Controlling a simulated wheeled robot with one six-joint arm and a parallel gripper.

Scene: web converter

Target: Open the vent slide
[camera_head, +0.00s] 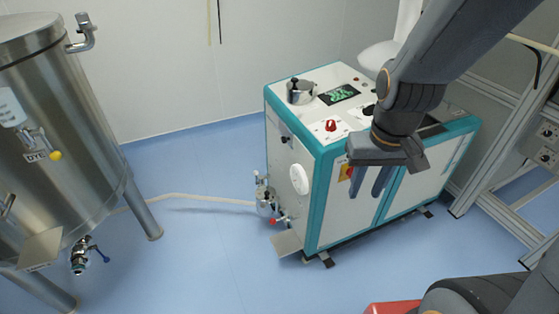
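A white and teal machine cabinet (312,205) stands on the floor in the middle. I cannot clearly make out which part is the vent slide. The left side panel carries a small dark knob (284,140) and a round white cover (299,179). My arm and gripper hide part of the cabinet's top and front. Whether the fingers touch the cabinet is unclear.
A steel tank (60,130) on legs stands at the left. A pale hose (190,198) runs along the floor from it to valves (266,200) at the cabinet's side. A metal frame (505,130) stands at the right. The blue floor (195,260) in front is mostly clear.

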